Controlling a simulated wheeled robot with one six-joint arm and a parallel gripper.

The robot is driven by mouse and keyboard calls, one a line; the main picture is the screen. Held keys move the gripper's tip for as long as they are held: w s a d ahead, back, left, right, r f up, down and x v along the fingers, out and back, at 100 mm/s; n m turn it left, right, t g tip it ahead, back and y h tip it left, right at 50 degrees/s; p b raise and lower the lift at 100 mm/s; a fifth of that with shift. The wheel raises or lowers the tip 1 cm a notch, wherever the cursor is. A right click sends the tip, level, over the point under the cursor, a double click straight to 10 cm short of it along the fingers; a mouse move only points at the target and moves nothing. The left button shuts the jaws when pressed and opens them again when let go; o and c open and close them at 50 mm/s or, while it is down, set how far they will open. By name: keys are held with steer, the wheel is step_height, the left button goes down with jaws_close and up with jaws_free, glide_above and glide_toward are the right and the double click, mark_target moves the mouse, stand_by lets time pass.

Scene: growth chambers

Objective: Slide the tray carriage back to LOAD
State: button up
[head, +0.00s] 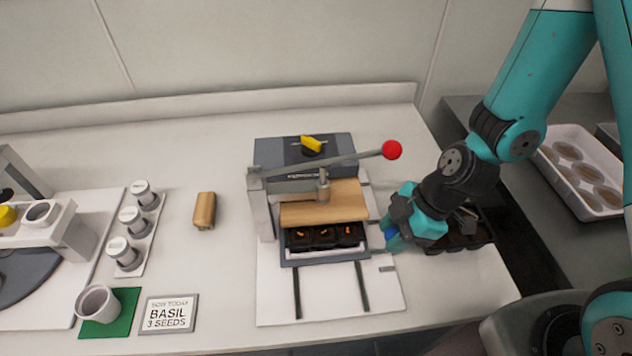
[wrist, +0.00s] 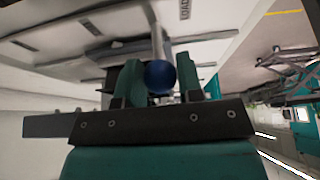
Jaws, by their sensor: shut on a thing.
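The tray carriage (head: 300,261) holds a black seed tray (head: 325,238) with orange bits in its cells. It sits on a white base, and its back part is hidden under the wooden press plate (head: 325,205). A blue knob (wrist: 160,77) sticks out from the carriage's right side on a pale rod. My gripper (head: 392,232) is at that right side, shut on the blue knob. In the wrist view the knob sits between the two teal fingers (wrist: 161,88). A label reading LOAD (wrist: 185,9) shows at the top of the wrist view.
The press has a lever with a red ball (head: 391,150) above the carriage. Two dark rails (head: 297,292) run clear toward the front. Another black tray (head: 462,240) lies behind my gripper on the right. A wooden block (head: 204,211) and a sign (head: 169,313) lie left.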

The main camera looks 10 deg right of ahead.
steer(key=shift+s+r+p, duration=0.2)
steer(key=shift+s+p, duration=1.85)
steer(key=shift+p, duration=1.75)
steer(key=s+p, duration=0.5)
steer(key=shift+f, duration=0.2)
steer(key=o, duration=0.6)
steer(key=shift+w, duration=0.1)
steer(key=shift+o, duration=0.2)
steer(key=shift+r, duration=0.1)
step_height(320, 180, up, 8)
steer(key=p, duration=0.7)
